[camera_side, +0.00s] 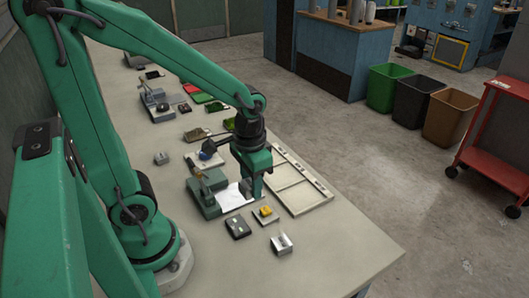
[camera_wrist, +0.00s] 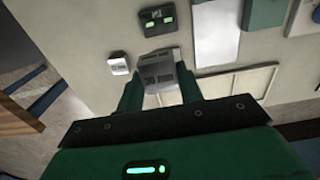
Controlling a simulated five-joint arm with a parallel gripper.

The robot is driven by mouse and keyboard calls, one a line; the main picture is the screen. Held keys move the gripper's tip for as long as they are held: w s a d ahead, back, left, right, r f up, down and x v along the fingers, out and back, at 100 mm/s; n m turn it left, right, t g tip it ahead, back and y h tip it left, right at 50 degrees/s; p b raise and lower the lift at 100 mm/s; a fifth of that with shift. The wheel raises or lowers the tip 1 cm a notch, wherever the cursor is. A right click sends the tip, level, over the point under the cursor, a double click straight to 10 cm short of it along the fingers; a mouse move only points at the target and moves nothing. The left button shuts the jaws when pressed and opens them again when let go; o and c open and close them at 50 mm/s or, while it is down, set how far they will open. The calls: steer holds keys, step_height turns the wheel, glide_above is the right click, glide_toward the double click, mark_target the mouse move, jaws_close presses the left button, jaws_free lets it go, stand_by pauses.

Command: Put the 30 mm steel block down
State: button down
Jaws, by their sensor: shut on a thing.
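My gripper (camera_side: 252,188) points down near the table's right side, by the edge of a white plate (camera_side: 233,199). In the wrist view its two green fingers (camera_wrist: 160,92) are shut on a grey steel block (camera_wrist: 159,72) with dark marks on its face. The held block is mostly hidden by the fingers in the side view. The wrist view shows it over the table with a gap below, whose size I cannot tell. Another steel block (camera_side: 282,243) stands on the table nearer the camera; it seems to be the small pale block (camera_wrist: 118,65) in the wrist view.
A pale divided frame (camera_side: 318,206) lies right of my gripper. A grey-green instrument (camera_side: 205,192) stands to its left. A dark device (camera_side: 238,227) and a yellow piece on a pad (camera_side: 266,213) lie in front. The table (camera_side: 345,250) is bare towards the near right corner.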

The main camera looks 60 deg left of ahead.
steer(key=shift+w+d, duration=0.1)
steer(key=shift+w, duration=0.05)
steer(key=w+d, duration=0.5)
steer(key=d, duration=0.4)
steer(key=w+d, duration=0.5)
steer(key=d, duration=0.4)
glide_above(330, 219)
step_height(330, 219, down, 8)
steer(key=shift+r, duration=0.25)
steer(key=shift+s+f, duration=0.1)
steer(key=shift+f, duration=1.85)
steer(key=shift+f, duration=0.15)
